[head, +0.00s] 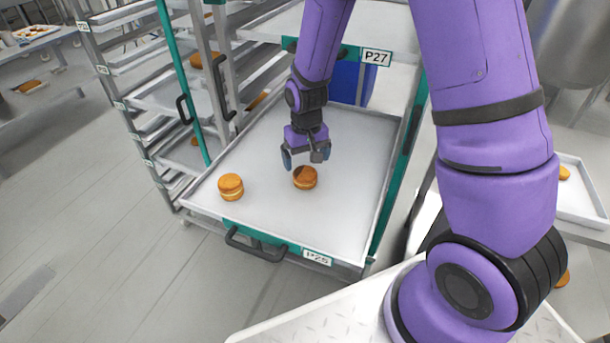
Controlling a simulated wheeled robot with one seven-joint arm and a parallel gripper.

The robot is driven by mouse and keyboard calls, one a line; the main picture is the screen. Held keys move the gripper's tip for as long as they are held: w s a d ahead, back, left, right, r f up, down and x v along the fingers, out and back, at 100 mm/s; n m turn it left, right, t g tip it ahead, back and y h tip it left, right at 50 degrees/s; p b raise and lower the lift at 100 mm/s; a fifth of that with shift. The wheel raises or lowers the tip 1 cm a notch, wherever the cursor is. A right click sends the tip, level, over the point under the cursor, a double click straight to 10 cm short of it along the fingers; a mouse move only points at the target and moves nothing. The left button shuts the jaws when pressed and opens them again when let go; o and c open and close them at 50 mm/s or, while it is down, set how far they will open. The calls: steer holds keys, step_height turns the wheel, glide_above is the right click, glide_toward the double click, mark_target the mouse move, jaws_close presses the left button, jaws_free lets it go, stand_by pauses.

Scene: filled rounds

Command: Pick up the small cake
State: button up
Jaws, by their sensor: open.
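Two small round orange-brown cakes, each with a pale filling line, sit apart on a pulled-out tray (350,225) labelled P25. One small cake (231,187) is near the tray's left front. The other small cake (305,178) is near the tray's middle. My gripper (306,162) is open and points down just above and behind the middle cake. Nothing shows between its fingers. I cannot tell exactly how high the fingertips are above the tray.
A tray (385,25) labelled P27 is above and behind. A metal rack (150,100) with teal posts stands at the left. The tray's front has a black handle (255,245). Another tray (580,200) with cakes is at the right. Bare tray surface surrounds both cakes.

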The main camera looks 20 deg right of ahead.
mark_target(305, 172)
steer(key=shift+s+a+f, duration=0.1)
steer(key=shift+a+f, duration=0.05)
steer(key=shift+f, duration=1.2)
steer(key=shift+s+a+f, duration=0.1)
steer(key=shift+f, duration=1.2)
steer(key=c, duration=0.7)
